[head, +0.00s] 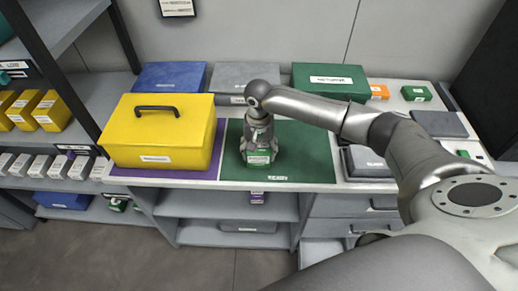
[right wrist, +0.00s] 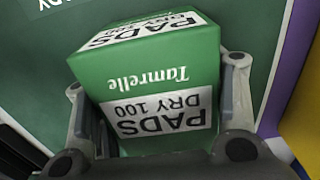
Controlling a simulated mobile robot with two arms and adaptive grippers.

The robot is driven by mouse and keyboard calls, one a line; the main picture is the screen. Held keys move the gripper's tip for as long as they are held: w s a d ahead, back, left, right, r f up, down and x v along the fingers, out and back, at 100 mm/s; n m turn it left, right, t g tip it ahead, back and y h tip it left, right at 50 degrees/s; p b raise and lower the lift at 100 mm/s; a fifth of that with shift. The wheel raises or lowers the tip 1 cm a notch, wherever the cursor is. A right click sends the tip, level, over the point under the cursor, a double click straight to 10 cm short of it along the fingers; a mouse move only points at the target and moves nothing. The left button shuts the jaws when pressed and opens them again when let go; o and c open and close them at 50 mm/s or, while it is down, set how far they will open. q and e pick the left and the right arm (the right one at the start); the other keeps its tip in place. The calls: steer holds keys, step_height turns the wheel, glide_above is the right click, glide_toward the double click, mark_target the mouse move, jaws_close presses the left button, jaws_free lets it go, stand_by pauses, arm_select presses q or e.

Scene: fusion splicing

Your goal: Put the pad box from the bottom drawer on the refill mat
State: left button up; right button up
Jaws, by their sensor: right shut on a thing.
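The pad box (right wrist: 160,85) is green with white labels reading "PADS DRY 100" and "Tamrelle", upside down in the right wrist view. My right gripper (head: 258,143) is shut on it, with a finger on each side. In the head view the pad box (head: 258,157) is over the dark green mat (head: 310,160), whose front label reads "READY". I cannot tell whether the box touches the mat. A purple mat (head: 125,172) lies to the left. No mat label reading "refill" is legible. The bottom drawer (head: 320,250) appears pulled out below the counter, partly hidden by my arm.
A yellow case (head: 160,135) with a black handle stands on the purple mat, close left of the gripper. Blue (head: 170,75), grey (head: 240,77) and green (head: 330,80) boxes line the back. A dark grey case (head: 367,162) lies right of the green mat.

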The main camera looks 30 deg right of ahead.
steer(key=o, duration=0.7)
steer(key=shift+f, duration=0.15)
steer(key=o, duration=0.4)
